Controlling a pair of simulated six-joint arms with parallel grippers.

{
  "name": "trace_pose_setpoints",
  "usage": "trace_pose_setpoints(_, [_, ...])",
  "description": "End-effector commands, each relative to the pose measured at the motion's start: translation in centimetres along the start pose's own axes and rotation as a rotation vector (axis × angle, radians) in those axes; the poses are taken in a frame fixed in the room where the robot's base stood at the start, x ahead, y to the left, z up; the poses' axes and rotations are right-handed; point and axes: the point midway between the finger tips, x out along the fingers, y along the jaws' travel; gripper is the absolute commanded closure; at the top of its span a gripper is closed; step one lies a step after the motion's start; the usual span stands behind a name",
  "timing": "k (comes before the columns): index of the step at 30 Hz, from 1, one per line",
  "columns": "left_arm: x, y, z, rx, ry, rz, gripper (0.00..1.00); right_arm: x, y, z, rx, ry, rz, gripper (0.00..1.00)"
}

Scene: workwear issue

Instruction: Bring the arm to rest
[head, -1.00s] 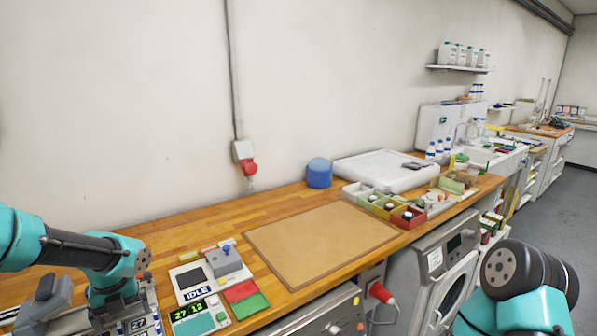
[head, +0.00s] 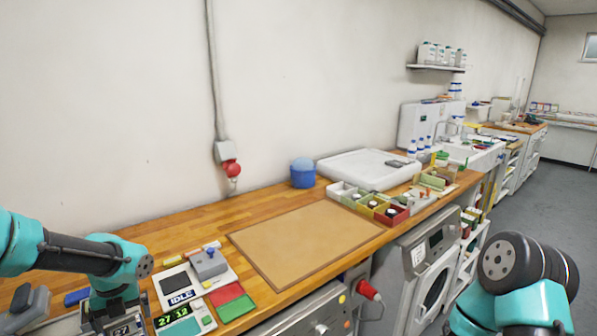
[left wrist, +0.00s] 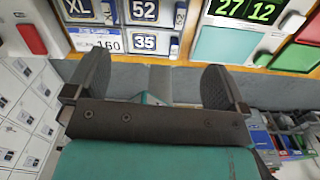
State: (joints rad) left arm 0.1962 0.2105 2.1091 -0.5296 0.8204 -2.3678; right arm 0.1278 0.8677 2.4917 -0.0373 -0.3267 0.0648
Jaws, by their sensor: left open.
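My left gripper (head: 113,318) is at the lower left of the head view, low over the bench's front edge beside a panel of size and number tiles. Its fingertips are cut off or hidden there. In the left wrist view it (left wrist: 156,75) is open, with two dark fingers wide apart and nothing between them. The tiles (left wrist: 143,12), reading XL, 52 and 35, lie just beyond the fingers. My right arm shows at the lower right of the head view; its gripper is out of view.
A control panel (head: 180,280) reads IDLE, with a 27 12 display (head: 172,316) and red and green pads (head: 230,300). A bare brown mat (head: 305,240) lies mid-bench. Grey floor is clear at right.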

Motion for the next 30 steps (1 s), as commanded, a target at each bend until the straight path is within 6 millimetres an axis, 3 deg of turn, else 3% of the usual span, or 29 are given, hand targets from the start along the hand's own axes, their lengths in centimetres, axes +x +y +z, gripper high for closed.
trace_pose_setpoints(15, [4.0,-2.5,-0.5,0.041,0.075,0.023,0.0,-1.2,-1.7,0.8,-0.037,-0.025,-0.018,0.22])
trace_pose_setpoints(30, [4.6,-2.6,-0.6,0.044,0.086,0.026,0.0,-1.3,-2.0,1.0,-0.042,-0.03,-0.02,0.22])
